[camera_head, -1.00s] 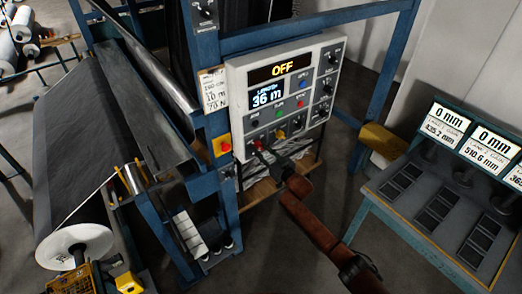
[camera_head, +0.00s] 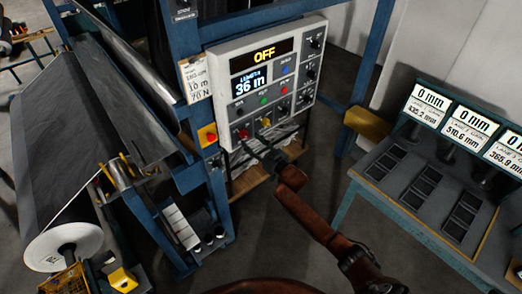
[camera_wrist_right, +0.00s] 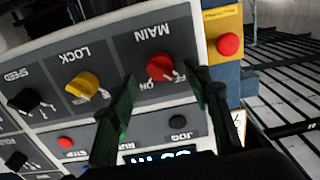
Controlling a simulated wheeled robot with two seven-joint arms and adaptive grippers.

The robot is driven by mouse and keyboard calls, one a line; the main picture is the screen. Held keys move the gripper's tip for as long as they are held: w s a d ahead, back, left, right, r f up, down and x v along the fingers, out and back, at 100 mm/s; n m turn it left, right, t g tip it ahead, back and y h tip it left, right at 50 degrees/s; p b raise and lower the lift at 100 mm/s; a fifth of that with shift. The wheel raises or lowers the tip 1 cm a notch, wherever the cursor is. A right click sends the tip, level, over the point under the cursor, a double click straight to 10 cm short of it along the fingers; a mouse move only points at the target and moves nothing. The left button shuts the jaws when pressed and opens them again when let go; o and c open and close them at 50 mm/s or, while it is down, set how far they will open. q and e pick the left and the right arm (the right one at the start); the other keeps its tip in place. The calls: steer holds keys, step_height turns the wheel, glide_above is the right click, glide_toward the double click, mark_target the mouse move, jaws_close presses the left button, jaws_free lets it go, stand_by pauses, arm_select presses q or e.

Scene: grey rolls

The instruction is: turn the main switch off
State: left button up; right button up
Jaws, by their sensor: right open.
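The main switch is a red rotary knob (camera_wrist_right: 160,67) under an upside-down MAIN label in the right wrist view. In the head view the red knob (camera_head: 242,133) is at the lower left of the grey control panel (camera_head: 221,62). The panel's top display (camera_head: 264,56) reads OFF. My right gripper (camera_head: 257,147) is just below and right of the knob in the head view. In the wrist view its open fingers (camera_wrist_right: 162,95) stand apart, one on each side of the knob's lower area, with nothing between them. Whether they touch the panel is unclear. My left gripper is not in view.
A yellow LOCK knob (camera_wrist_right: 82,85) sits beside the main switch, and a red button on a yellow box (camera_wrist_right: 228,45) on its other side. A blue frame and a dark fabric roll (camera_head: 60,240) stand left. A gauge bench (camera_head: 400,215) stands right.

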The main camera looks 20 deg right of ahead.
steer(key=v, duration=0.8)
steer(key=shift+s, duration=0.25)
steer(key=shift+d, duration=0.1)
